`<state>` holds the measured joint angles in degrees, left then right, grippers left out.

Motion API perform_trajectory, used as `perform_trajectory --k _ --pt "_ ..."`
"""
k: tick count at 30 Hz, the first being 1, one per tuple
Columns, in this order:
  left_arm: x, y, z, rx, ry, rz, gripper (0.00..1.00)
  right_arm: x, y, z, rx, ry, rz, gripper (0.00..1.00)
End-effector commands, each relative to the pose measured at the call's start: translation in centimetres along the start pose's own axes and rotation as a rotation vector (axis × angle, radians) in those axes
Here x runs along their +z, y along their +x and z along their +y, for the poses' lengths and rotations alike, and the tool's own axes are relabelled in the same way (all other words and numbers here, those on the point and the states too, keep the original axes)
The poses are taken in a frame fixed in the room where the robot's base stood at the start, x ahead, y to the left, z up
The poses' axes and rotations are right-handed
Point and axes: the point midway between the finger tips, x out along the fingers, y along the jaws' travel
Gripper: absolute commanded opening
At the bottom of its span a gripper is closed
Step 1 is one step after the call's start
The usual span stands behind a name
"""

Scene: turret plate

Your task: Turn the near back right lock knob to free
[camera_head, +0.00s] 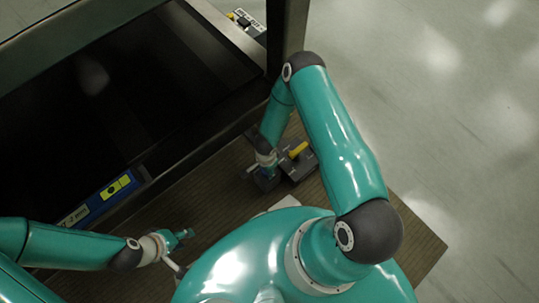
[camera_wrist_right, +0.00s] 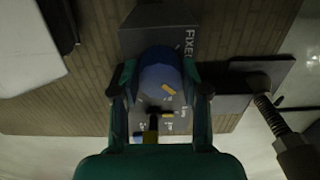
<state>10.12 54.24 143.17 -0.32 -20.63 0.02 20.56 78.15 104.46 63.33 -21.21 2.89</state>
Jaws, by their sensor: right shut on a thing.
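In the right wrist view a round blue knob (camera_wrist_right: 158,74) with a small yellow mark sits between the two fingers of my right gripper (camera_wrist_right: 161,92), which is shut on it. A dark plate (camera_wrist_right: 150,42) lettered "FIXED" lies beside the knob. In the head view my right gripper (camera_head: 266,162) is down at a dark block (camera_head: 300,166) with a yellow bar (camera_head: 298,149); the knob cannot be made out there. My left gripper (camera_head: 180,240) is over the brown floor mat at the lower left, apart from the block; its opening is unclear.
A dark framed machine (camera_head: 150,90) fills the upper left, with a blue and yellow label (camera_head: 110,190) on its near edge. Another small labelled block (camera_head: 243,22) is at its far corner. The brown ribbed mat (camera_head: 415,240) and grey floor (camera_head: 450,110) at right are clear.

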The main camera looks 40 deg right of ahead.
Motion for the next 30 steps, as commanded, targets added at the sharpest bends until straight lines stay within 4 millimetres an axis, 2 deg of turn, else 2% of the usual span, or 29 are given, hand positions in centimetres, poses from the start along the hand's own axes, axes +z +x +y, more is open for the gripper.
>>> perform_trajectory --k 6,7,11,23,26,30 --pt "0.0 0.0 0.0 0.000 0.000 0.000 0.40 0.0 -0.1 -0.5 -0.010 -0.001 -0.002 0.10" --pt "0.0 0.0 0.0 0.000 0.000 0.000 0.40 0.0 -0.1 -0.5 -0.010 -0.001 -0.002 0.48" --pt "0.0 0.0 0.0 0.000 0.000 0.000 0.40 0.0 -0.1 -0.4 -0.008 -0.001 -0.002 0.70" --pt "0.0 0.1 0.0 0.000 0.000 0.000 0.40 0.0 -0.4 -0.2 -0.004 0.000 -0.002 0.70" --pt "0.0 0.1 0.0 0.000 0.000 0.000 0.40 0.0 -1.4 -0.2 -0.004 0.000 -0.001 0.70" --pt "0.0 0.1 0.0 0.000 0.000 0.000 0.40 0.0 -3.7 -0.3 -0.006 -0.001 -0.001 0.70"
